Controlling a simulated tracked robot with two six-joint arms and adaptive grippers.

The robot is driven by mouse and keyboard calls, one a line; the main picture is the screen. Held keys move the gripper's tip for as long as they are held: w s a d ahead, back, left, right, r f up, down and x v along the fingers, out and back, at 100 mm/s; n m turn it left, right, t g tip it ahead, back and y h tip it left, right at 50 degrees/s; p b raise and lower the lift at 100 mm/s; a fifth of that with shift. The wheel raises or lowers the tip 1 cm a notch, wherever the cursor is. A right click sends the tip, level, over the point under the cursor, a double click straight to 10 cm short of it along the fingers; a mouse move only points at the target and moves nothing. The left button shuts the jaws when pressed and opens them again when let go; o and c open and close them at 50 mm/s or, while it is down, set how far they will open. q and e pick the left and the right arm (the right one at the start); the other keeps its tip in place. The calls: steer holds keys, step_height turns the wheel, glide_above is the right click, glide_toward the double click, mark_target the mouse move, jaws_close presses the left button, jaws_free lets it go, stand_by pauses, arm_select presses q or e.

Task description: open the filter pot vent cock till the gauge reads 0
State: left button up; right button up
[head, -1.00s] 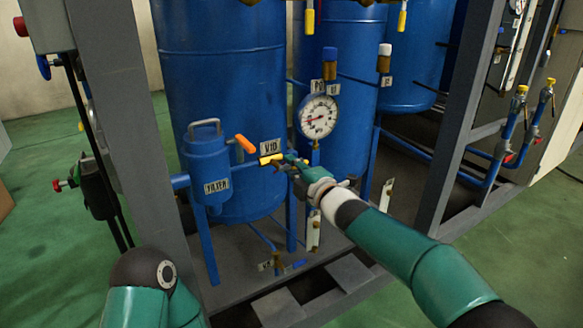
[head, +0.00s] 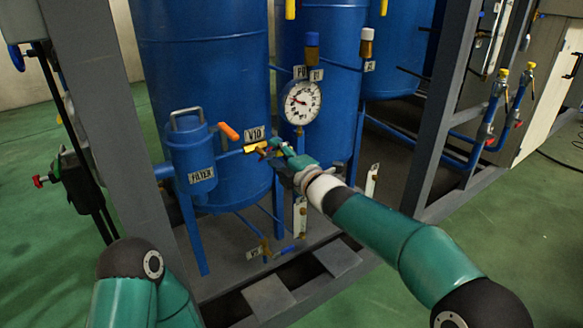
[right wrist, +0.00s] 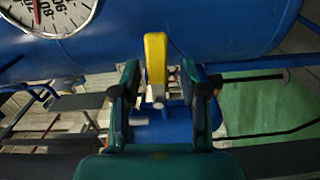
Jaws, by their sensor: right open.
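The blue filter pot (head: 192,160) with its FILTER label stands at the left in the head view. An orange lever (head: 228,131) sticks out beside its top. A yellow cock handle (head: 253,148) sits just below the V10 label (head: 254,134); it also shows upright in the right wrist view (right wrist: 155,62). My right gripper (head: 268,149) is open, with its fingers on either side of the yellow handle in the wrist view (right wrist: 158,78), gaps visible. The round gauge (head: 302,102) has a red needle; its reading is too small to tell. My left gripper is out of view.
Large blue tanks (head: 205,60) stand behind the pot. A grey frame post (head: 105,120) rises at the left and another (head: 440,110) at the right. Small valves and pipes (head: 265,250) lie low on the frame. Green floor (head: 470,240) is clear at the right.

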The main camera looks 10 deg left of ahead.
steer(key=v, duration=1.1)
steer(key=shift+d, duration=0.2)
steer(key=shift+s, duration=0.1)
